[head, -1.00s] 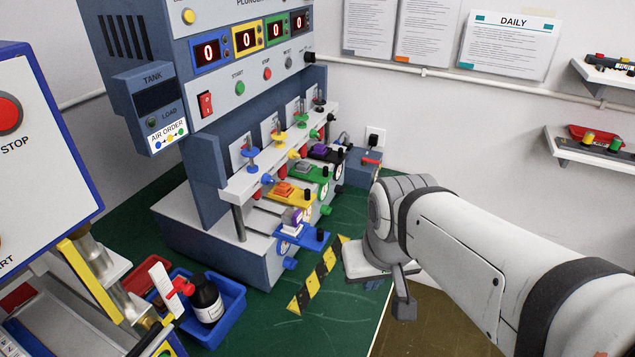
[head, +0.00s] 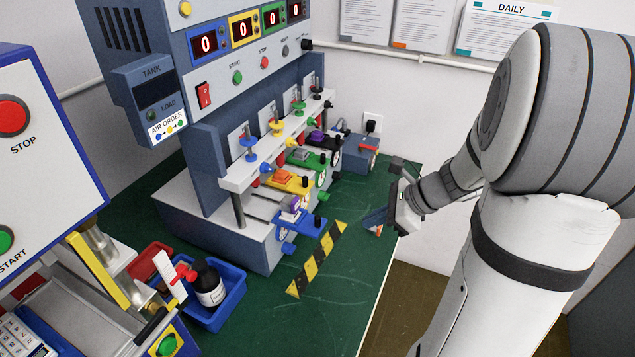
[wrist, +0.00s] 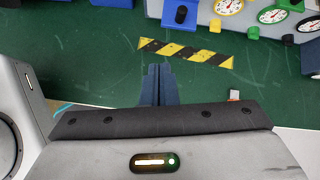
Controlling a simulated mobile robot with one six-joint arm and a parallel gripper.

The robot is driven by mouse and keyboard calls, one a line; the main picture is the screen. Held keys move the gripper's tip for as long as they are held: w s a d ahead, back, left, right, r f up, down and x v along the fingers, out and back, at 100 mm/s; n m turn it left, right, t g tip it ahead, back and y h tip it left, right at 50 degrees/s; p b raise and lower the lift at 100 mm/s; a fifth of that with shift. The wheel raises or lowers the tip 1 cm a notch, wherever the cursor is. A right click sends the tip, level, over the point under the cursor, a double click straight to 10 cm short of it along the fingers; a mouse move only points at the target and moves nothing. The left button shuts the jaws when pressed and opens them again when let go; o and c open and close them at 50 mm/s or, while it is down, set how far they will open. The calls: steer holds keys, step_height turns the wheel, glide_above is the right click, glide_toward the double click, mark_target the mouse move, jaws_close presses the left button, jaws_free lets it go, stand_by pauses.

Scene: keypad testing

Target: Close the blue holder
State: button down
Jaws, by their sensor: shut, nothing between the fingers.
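The blue holder (head: 312,226) is at the near end of the row on the keypad tester and sticks out toward the bench front.
A yellow and black strip (head: 318,260) lies on the green bench (head: 345,310) before the holder. Yellow (head: 287,182) and green holders stand farther along. A blue tray (head: 222,307) with a bottle is at left. The bench between gripper and strip is clear.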

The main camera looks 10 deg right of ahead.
steer(key=w+d+m+t, duration=0.1)
steer(key=d+m, duration=0.1)
steer(key=p, duration=0.1)
glide_toward(321, 224)
steer(key=shift+m, duration=0.3)
steer(key=x, duration=0.5)
steer(key=shift+s+d+f, duration=0.25)
steer(key=shift+f, duration=0.05)
steer(key=shift+w+a, duration=0.4)
steer(key=shift+a, duration=0.1)
